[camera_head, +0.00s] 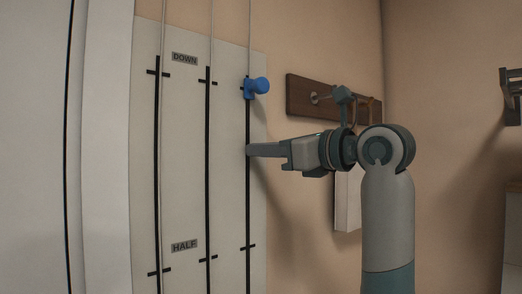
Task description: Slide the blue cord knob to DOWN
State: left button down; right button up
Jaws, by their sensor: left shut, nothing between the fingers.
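The blue cord knob (261,86) sits on the rightmost black track (248,200) of the pale wall board. It is at the track's upper end, about level with the tick marks in the row of the DOWN label (185,59). The knob covers part of that mark, so its exact alignment is hard to tell. My left gripper (250,151) is shut and empty. It points left, with its tips in front of or against the right track, clearly below the knob and apart from it. My right gripper is not in view.
Two other tracks with cords run to the left, and a HALF label (184,246) is lower down. A wooden hook rail (300,96) is on the wall behind my arm, with a white item (348,200) below it. A dark rack (512,95) is at far right.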

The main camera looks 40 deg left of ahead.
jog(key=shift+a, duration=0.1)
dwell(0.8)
pick_arm(q)
jog(key=c, duration=1.4)
grip_release()
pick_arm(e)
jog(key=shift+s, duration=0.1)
pick_arm(q)
jog(key=shift+d, duration=0.1)
jog(key=d+b, duration=0.3)
jog(key=d, duration=1.4)
jog(key=shift+w+d+b, duration=0.15)
jog(key=shift+w+b, duration=0.15)
jog(key=shift+b, duration=0.1)
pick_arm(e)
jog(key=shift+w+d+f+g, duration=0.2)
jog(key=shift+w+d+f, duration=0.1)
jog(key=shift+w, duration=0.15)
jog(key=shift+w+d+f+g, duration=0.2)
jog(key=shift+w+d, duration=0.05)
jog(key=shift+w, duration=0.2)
pick_arm(q)
jog(key=shift+s, duration=0.1)
